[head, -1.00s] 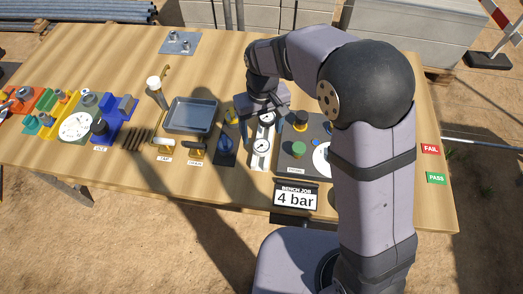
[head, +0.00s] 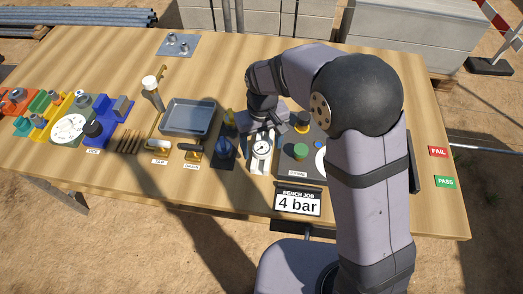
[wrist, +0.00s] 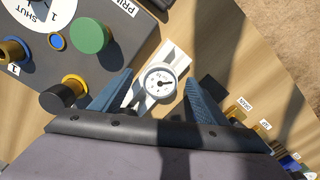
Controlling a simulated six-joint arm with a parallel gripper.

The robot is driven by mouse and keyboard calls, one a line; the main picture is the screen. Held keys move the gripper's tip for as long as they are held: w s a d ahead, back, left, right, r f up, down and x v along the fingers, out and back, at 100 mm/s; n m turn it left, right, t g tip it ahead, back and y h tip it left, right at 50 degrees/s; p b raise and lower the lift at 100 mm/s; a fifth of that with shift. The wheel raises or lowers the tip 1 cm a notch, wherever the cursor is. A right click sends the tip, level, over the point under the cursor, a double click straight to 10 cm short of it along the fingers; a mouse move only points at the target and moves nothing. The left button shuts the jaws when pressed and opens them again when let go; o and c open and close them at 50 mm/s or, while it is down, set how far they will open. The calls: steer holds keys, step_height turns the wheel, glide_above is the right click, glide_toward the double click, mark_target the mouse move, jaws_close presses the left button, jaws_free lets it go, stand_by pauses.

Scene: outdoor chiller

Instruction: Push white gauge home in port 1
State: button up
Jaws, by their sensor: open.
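My gripper (head: 262,134) is open over the strip, just behind the gauge in the head view. In the wrist view its two blue fingers (wrist: 157,78) stand apart on either side of the gauge, with space between. I cannot tell how deep the gauge sits. No port number can be read on the strip, and its far part is hidden under my gripper.
A dark panel (head: 286,166) with a green knob (head: 300,151) and a black knob (head: 302,122) stands close on the right. A grey tray (head: 187,118) and a bench job sign (head: 298,201) are nearby.

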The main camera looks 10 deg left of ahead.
mark_target(262, 148)
steer(key=c, duration=1.7)
step_height(262, 148, up, 7)
steer(key=p, duration=0.6)
steer(key=o, duration=0.7)
steer(key=c, duration=0.7)
steer(key=shift+w+d+r+m+p, duration=0.9)
steer(key=shift+w+d, duration=0.95)
steer(key=shift+d, duration=1.85)
steer(key=shift+w+d+r+m+p, duration=0.45)
steer(key=shift+w+d+r+m, duration=1.05)
steer(key=shift+d, duration=2.15)
steer(key=shift+w+d+r+m+p, duration=0.8)
steer(key=shift+w+d, duration=1.35)
steer(key=shift+d, duration=1.55)
steer(key=shift+r, duration=0.1)
